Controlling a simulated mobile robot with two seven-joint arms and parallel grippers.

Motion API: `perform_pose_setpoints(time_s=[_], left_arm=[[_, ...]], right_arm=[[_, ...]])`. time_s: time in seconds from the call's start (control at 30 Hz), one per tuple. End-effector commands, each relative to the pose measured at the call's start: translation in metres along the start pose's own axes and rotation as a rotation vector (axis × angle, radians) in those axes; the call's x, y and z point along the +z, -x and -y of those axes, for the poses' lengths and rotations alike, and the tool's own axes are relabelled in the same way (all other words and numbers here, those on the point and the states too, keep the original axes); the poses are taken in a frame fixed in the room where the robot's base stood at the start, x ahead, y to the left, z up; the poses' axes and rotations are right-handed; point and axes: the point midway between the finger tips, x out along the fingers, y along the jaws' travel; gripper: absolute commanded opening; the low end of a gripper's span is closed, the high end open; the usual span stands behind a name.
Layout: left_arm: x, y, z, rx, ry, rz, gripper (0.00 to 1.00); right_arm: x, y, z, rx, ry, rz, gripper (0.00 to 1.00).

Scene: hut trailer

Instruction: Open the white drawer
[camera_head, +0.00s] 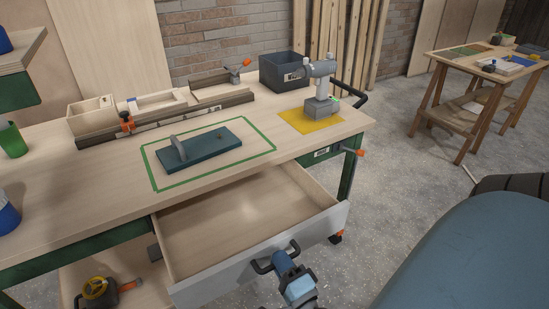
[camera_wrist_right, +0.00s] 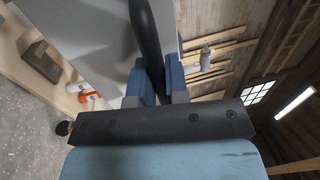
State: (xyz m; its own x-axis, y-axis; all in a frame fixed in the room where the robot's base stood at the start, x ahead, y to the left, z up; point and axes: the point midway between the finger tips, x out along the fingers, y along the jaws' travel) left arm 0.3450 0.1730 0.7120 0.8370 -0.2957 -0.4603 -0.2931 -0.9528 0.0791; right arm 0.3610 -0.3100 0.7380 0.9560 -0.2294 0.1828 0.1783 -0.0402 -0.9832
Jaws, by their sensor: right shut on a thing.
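The white drawer (camera_head: 258,256) under the wooden workbench stands pulled out in the head view. Its wooden inside (camera_head: 225,222) shows and looks empty. A dark bar handle (camera_head: 272,258) is on its front. My right gripper (camera_head: 283,263) is at this handle and shut on it. In the right wrist view the dark handle (camera_wrist_right: 147,40) runs between the two blue fingers (camera_wrist_right: 160,82), with the pale drawer front (camera_wrist_right: 95,35) behind. My left gripper is in neither view.
The workbench (camera_head: 110,195) carries a teal float (camera_head: 205,148) inside a green outline, a drill (camera_head: 320,85) on a yellow mat and a dark bin (camera_head: 283,72). A tape measure (camera_head: 97,290) lies on the lower shelf.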

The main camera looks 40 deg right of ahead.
Motion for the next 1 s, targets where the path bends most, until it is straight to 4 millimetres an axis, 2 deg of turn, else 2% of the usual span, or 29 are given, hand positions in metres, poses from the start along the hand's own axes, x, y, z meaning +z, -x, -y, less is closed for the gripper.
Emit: perform_pose_setpoints(time_s=[0.3,0.33,0.43,0.77,0.87,0.97,1.0], left_arm=[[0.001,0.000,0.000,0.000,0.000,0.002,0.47],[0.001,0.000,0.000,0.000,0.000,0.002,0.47],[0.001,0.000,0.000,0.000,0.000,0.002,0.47],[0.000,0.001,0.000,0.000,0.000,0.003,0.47],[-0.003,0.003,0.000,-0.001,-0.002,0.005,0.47],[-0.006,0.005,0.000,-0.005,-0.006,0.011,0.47],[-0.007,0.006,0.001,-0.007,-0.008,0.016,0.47]], right_arm=[[0.000,0.001,0.000,-0.001,0.000,0.000,0.00],[0.000,0.001,0.000,-0.001,0.000,0.000,0.17],[0.000,0.001,0.000,-0.001,0.000,0.000,0.39],[0.000,0.000,0.003,0.000,0.000,0.000,0.39],[0.000,-0.002,0.014,-0.001,-0.001,-0.001,0.39],[0.000,-0.006,0.034,-0.003,-0.002,-0.001,0.39],[0.000,-0.007,0.044,-0.004,-0.002,-0.003,0.43]])
